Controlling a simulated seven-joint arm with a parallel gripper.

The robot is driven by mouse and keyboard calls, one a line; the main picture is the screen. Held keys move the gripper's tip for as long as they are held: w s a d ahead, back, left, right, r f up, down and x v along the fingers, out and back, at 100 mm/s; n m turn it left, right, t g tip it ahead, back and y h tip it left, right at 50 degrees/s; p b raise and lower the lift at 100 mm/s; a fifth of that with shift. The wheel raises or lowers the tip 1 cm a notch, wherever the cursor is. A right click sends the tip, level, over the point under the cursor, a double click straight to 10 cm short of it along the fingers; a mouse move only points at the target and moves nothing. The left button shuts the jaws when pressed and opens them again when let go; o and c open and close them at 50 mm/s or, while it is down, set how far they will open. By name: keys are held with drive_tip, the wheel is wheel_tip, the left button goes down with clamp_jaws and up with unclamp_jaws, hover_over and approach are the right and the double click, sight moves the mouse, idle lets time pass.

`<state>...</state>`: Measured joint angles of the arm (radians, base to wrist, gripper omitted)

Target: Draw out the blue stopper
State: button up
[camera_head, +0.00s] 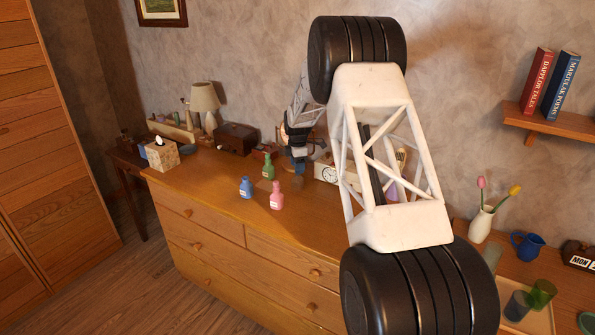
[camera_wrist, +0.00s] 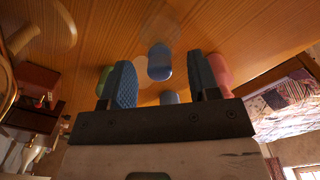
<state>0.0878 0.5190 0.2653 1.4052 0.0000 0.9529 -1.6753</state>
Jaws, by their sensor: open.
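The small blue bottle (camera_head: 246,188) stands upright on the dresser with a pale label on its front. Its stopper is too small to make out in the head view. In the wrist view the blue bottle (camera_wrist: 160,62) shows beyond the fingers. A smaller blue piece (camera_wrist: 169,97), perhaps its stopper, shows between the finger bases, partly hidden by the palm. My gripper (camera_wrist: 162,84) is open with nothing clasped. In the head view my gripper (camera_head: 298,164) points down, to the right of the blue bottle and apart from it.
A pink bottle (camera_head: 276,197) and a green bottle (camera_head: 267,167) stand close to the blue one. A white clock (camera_head: 328,173) and a dark box (camera_head: 237,138) are farther back. A tissue box (camera_head: 162,154) stands left. The dresser top's front left is clear.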

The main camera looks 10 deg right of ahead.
drive_tip(key=shift+f, duration=0.65)
drive_tip(key=shift+c, duration=0.5)
drive_tip(key=c, duration=0.9)
drive_tip(key=shift+r, duration=0.15)
drive_tip(key=shift+r, duration=0.8)
drive_tip(key=shift+s+r, duration=0.1)
drive_tip(key=shift+r, duration=0.85)
drive_tip(key=s, duration=0.5)
drive_tip(key=s+a+r, duration=0.1)
drive_tip(key=s, duration=0.9)
drive_tip(key=shift+s+a+r, duration=0.15)
drive_tip(key=shift+s+a, duration=0.05)
drive_tip(key=shift+s, duration=0.15)
